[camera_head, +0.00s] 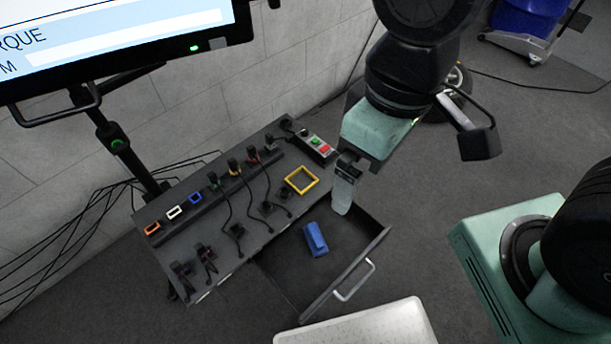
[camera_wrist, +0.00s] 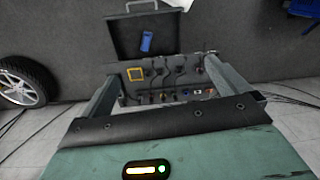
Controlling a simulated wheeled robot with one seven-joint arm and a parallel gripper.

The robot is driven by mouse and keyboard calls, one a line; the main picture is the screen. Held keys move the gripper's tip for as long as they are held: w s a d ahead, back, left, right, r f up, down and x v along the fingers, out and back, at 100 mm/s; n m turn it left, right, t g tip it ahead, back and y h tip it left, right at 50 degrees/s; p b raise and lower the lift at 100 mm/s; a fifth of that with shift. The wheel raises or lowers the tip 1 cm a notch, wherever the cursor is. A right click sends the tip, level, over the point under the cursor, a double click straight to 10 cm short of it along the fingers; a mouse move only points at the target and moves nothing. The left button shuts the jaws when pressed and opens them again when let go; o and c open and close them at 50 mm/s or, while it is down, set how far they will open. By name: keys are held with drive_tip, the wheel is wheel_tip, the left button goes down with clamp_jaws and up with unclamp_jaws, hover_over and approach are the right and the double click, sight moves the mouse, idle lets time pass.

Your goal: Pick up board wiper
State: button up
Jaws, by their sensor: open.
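The board wiper, a small blue block, (camera_head: 316,239) lies in the open drawer (camera_head: 290,285) of a grey bench. In the wrist view the wiper (camera_wrist: 147,41) shows in the drawer (camera_wrist: 120,45), beyond my fingers. My gripper (camera_head: 343,196) hangs above the bench's right end, beside the drawer and up and right of the wiper in the head view. In the wrist view its two fingers (camera_wrist: 172,85) are spread wide with nothing between them. The gripper is apart from the wiper. Nothing covers the wiper in either view.
The bench top (camera_head: 225,225) carries several plugs and cables, a yellow square frame (camera_head: 301,180) and a control box (camera_head: 316,146) with buttons. The drawer's front has a handle (camera_head: 354,280). A monitor (camera_head: 120,40) stands at the upper left. A wheel (camera_wrist: 25,82) shows at the wrist view's left.

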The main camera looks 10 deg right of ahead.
drive_tip(key=w+a+f+m+g+y+b, duration=0.1)
drive_tip(key=w+a+f+m+b, duration=0.1)
drive_tip(key=w+f+m+b, duration=0.3)
drive_tip(key=w+a+f+m+y+b, duration=0.1)
drive_tip(key=a+f+m, duration=0.15)
drive_tip(key=f, duration=0.55)
drive_tip(key=m+b, duration=1.6)
drive_tip(key=m, duration=0.1)
hover_over(316, 234)
drive_tip(key=d, duration=0.1)
drive_tip(key=shift+t+h, duration=0.4)
wheel_tip(316, 234, down, 36)
drive_tip(key=shift+f, duration=0.1)
drive_tip(key=shift+n, duration=0.25)
drive_tip(key=shift+a+f+b, duration=0.25)
drive_tip(key=shift+f+b, duration=0.75)
drive_tip(key=shift+f, duration=0.5)
drive_tip(key=shift+a+f+b, duration=0.2)
drive_tip(key=shift+f+b, duration=0.75)
drive_tip(key=shift+f, duration=0.55)
drive_tip(key=shift+r, duration=0.1)
drive_tip(key=c, duration=1)
wheel_tip(316, 234, up, 18)
drive_tip(key=p, duration=1.3)
